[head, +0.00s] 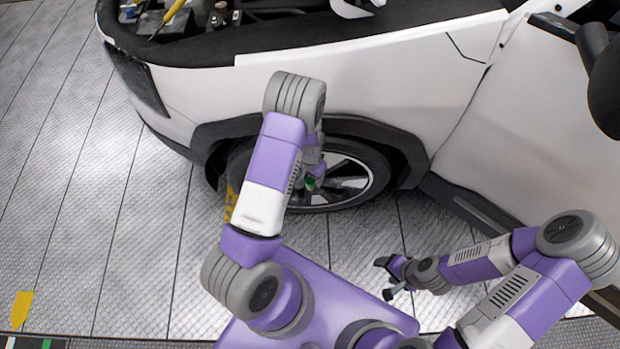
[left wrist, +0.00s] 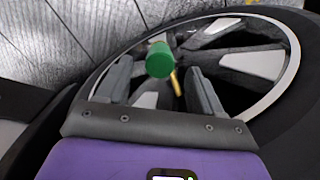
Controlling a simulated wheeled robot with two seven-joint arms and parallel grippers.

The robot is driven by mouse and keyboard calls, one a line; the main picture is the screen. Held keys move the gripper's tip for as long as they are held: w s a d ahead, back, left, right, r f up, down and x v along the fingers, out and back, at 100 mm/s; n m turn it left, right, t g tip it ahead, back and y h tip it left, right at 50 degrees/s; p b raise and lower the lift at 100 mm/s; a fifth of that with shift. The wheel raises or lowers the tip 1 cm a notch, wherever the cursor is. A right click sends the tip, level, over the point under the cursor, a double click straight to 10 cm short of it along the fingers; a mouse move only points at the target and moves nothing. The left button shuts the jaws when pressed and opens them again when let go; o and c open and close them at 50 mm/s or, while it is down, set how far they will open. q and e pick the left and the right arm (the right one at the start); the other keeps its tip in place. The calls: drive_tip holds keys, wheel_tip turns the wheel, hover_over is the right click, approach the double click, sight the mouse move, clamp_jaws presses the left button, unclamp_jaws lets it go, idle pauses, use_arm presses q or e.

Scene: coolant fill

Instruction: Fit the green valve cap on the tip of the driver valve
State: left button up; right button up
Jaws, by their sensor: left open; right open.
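The green valve cap (left wrist: 159,59) shows in the left wrist view between the tips of my left gripper (left wrist: 160,68), with a gap on each side. In the head view the cap (head: 310,183) is a small green spot in front of the wheel, just below my left gripper (head: 311,172). The driver valve (left wrist: 176,82) is a thin brass-coloured stem right by the cap's lower right edge. I cannot tell whether the cap sits on its tip, which is hidden. My left gripper is open. My right gripper (head: 389,278) is open and empty, well away from the wheel.
The spoked wheel (head: 350,178) sits under the white car's dark wheel arch (head: 395,140). The engine bay (head: 225,18) is open above.

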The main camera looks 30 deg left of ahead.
sight(310, 180)
use_arm(q)
drive_tip(key=shift+r+p, duration=0.45)
drive_tip(key=shift+r, duration=1.4)
